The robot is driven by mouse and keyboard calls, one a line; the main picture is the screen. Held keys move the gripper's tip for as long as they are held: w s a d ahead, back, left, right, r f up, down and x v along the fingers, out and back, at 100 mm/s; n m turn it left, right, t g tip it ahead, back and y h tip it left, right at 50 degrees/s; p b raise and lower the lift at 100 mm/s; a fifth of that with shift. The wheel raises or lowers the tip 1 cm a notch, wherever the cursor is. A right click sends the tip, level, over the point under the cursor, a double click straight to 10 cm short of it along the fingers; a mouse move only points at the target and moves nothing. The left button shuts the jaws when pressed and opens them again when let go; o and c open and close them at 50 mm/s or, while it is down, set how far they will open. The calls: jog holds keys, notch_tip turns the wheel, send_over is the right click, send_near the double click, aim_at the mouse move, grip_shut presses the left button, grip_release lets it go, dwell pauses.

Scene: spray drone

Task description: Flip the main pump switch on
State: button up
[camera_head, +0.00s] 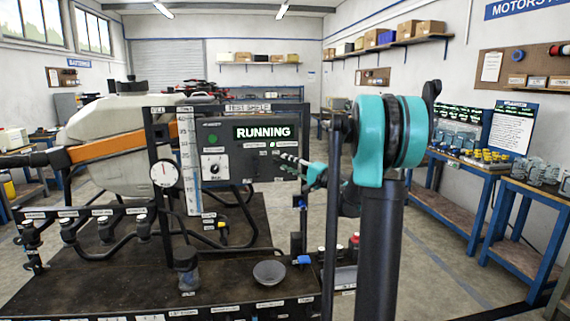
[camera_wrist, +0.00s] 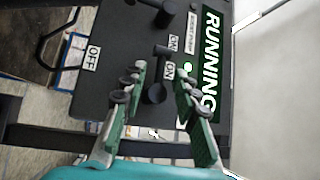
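The dark control panel (camera_head: 226,165) carries a lit green RUNNING display, which also shows turned on its side in the wrist view (camera_wrist: 212,60). In the wrist view a black switch lever (camera_wrist: 154,93) stands out of the panel close to the ON label (camera_wrist: 170,69); the OFF label (camera_wrist: 93,58) is farther left. A small green light (camera_wrist: 187,67) glows next to ON. My gripper (camera_wrist: 160,75) is open, its two fingers on either side of the lever. I cannot tell whether a finger touches it. In the head view my gripper (camera_head: 288,158) reaches the panel's right side.
A dial knob (camera_head: 214,167) and a round gauge (camera_head: 164,173) are left of the switch. A large pale tank (camera_head: 105,140) stands behind. A grey bowl (camera_head: 269,272) and a blue valve handle (camera_head: 303,260) are on the bench below. Blue workbenches (camera_head: 462,190) line the right wall.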

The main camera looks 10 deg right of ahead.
jog(key=v, duration=1)
jog(key=shift+s, duration=0.1)
